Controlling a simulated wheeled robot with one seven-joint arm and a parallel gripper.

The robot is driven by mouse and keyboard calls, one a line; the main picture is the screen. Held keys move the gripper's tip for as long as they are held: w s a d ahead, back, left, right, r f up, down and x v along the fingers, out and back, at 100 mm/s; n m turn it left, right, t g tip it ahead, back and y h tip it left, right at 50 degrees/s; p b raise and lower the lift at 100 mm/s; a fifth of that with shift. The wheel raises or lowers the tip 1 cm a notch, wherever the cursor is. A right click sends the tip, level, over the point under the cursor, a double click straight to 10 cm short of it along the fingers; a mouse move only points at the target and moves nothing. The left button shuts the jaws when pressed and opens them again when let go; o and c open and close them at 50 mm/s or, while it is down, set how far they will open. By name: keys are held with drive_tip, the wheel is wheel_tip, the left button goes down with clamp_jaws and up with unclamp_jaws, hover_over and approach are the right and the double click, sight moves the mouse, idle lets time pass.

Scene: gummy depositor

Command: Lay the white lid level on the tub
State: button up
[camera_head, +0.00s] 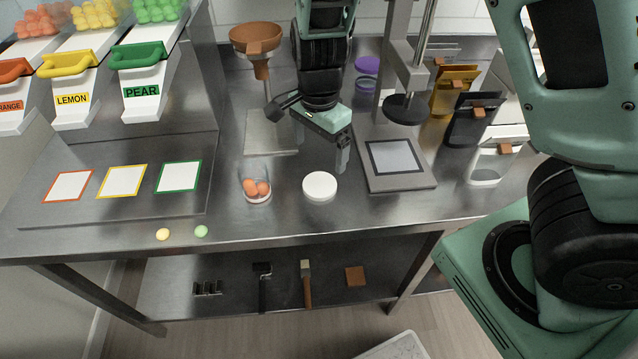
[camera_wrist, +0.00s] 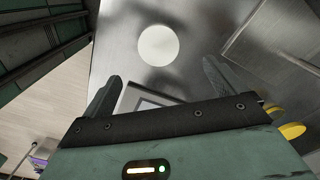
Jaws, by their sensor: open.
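The white lid (camera_head: 320,185) is a round disc lying flat on the steel counter. It also shows in the wrist view (camera_wrist: 158,45), beyond my fingertips. The tub (camera_head: 257,197) stands on the counter just left of the lid, apart from it, with several orange balls inside and its top uncovered. I do not see the tub in the wrist view. My gripper (camera_head: 322,153) is open and empty, above and behind the lid. Its two fingers also show spread in the wrist view (camera_wrist: 160,85), and nothing is between them.
A press with a grey plate (camera_head: 395,156) stands right of the lid. An orange funnel (camera_head: 256,40) on a stand is behind the tub. Yellow (camera_head: 163,234) and green (camera_head: 201,231) balls lie near the front edge. Coloured-frame cards lie left; holders stand right.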

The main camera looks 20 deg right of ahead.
sight(319, 184)
wheel_tip(319, 184, down, 10)
drive_tip(key=shift+s+r, duration=0.15)
drive_tip(key=shift+r, duration=0.05)
drive_tip(key=c, duration=1)
